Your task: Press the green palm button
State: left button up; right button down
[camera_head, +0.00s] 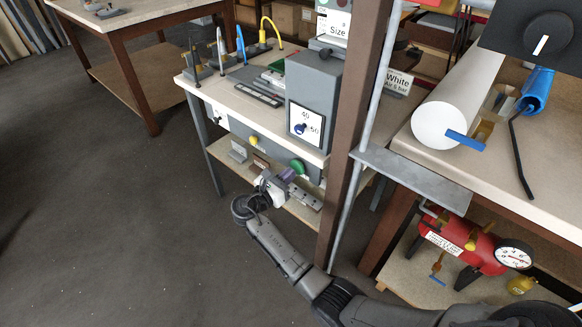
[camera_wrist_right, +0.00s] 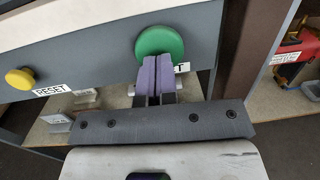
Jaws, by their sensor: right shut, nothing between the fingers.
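The green palm button (camera_head: 297,167) is a round mushroom head on the front panel of the workbench, right of the yellow button. In the right wrist view the green palm button (camera_wrist_right: 160,42) is directly ahead of the fingertips, and a label beside it is partly covered. My right gripper (camera_head: 285,174) is shut and empty, with its purple fingertips close in front of the button. In the right wrist view the gripper (camera_wrist_right: 167,62) overlaps the button's lower edge; I cannot tell whether they touch. My left gripper is not in view.
A yellow button (camera_wrist_right: 20,78) labelled RESET is on the same panel. A brown post (camera_head: 352,130) stands just right of the green button. A lower shelf (camera_head: 230,155) with small metal parts lies beneath. A red air tank (camera_head: 465,245) is at the lower right. Open floor lies left.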

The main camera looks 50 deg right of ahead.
jog(key=a+p, duration=0.3)
jog(key=a, duration=0.9)
jog(key=shift+a+f, duration=0.2)
jog(key=shift+f, duration=0.25)
jog(key=shift+d, duration=0.1)
